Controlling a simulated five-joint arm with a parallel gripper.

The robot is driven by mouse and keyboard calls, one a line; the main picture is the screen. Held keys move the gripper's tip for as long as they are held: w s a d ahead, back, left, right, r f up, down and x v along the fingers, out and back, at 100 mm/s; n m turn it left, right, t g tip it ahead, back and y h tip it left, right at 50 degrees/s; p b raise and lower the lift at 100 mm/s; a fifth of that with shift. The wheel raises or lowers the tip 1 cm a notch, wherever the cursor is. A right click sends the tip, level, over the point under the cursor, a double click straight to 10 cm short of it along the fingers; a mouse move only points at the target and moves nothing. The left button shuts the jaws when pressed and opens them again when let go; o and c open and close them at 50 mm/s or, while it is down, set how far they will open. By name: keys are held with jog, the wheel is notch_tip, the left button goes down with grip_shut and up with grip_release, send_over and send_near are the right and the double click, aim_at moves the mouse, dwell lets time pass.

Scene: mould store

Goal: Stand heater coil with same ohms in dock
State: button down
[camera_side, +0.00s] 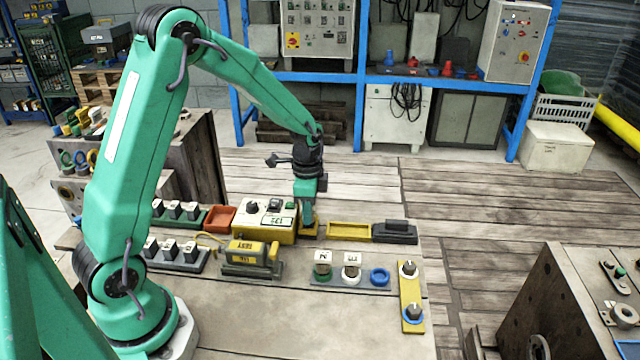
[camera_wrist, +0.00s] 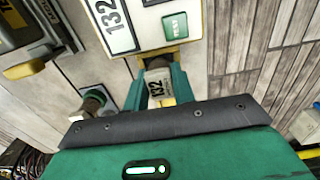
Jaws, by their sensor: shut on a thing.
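My gripper (camera_side: 308,203) is shut on a heater coil at the right end of the yellow meter box (camera_side: 250,222). In the wrist view, the held coil (camera_wrist: 158,90) is pale, labelled 132, between my green fingers, its far end at the box's yellow socket. I cannot tell how deep it sits. The box's display (camera_wrist: 112,20) reads 132. A grey dock strip (camera_side: 378,284) in front has green, white and blue rings. A coil (camera_side: 323,258) stands in the green ring and another (camera_side: 351,260) in the white one. The blue ring (camera_side: 379,275) is empty.
Two racks with several coils, green (camera_side: 193,225) and grey (camera_side: 185,267), stand left. The front bench is clear.

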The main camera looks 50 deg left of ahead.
jog(key=shift+f, duration=0.3)
dwell(0.4)
jog(key=c, duration=0.7)
grip_release()
jog(key=shift+r, duration=0.1)
jog(key=shift+r, duration=3.7)
